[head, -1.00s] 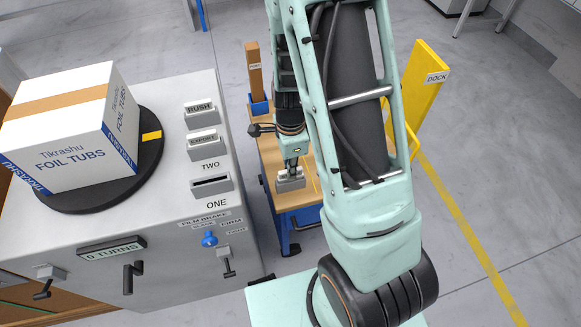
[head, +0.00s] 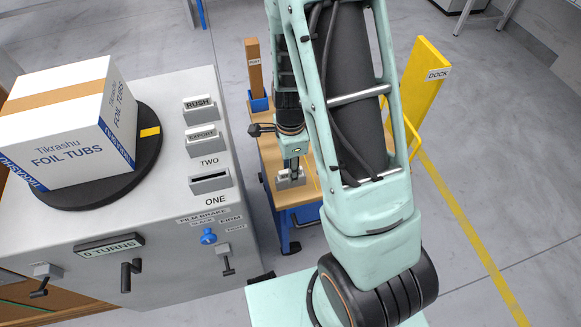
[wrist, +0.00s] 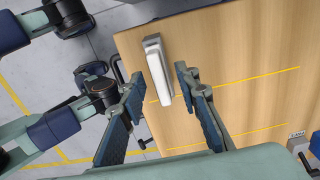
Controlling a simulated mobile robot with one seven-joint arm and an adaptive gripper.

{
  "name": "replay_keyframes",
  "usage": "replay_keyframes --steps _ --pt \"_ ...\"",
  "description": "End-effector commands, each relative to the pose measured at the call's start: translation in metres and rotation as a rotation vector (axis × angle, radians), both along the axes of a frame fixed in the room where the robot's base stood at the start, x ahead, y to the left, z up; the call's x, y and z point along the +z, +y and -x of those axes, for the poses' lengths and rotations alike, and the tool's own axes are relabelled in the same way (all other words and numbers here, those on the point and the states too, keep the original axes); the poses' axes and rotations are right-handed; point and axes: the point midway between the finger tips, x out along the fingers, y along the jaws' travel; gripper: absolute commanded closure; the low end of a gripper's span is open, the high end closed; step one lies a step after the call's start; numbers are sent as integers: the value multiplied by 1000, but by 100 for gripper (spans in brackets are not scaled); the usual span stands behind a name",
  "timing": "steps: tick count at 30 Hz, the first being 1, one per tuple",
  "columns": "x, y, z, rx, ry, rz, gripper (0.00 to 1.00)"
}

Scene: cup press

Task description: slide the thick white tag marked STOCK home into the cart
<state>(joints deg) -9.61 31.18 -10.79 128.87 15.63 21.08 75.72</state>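A thick white tag (wrist: 162,78) stands on the wooden top of the cart (wrist: 235,60), seated in or against a small grey holder. Its marking is not readable. In the head view the pale tag and holder (head: 290,179) show just below my gripper (head: 293,167). In the wrist view my gripper (wrist: 160,76) is open, with one finger on each side of the tag and visible gaps between. How deep the tag sits in the holder cannot be told.
The grey machine (head: 120,245) at left has RUSH (head: 199,103) and EXPORT (head: 202,135) tags and an empty slot above ONE (head: 210,181). A carton (head: 70,125) rests on its turntable.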

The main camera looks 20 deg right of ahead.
Motion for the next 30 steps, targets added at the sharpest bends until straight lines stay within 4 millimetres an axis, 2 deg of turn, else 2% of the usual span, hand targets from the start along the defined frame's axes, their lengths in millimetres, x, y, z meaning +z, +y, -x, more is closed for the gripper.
replay_keyframes --steps 5,8,21,27,30 --pt "4 0 0 1 -1 0 70" --pt "13 0 -1 0 -3 0 70" --pt "91 1 -1 3 -5 -1 70" --pt "114 0 -1 0 -2 -1 70" --pt "119 0 0 0 -1 0 70"
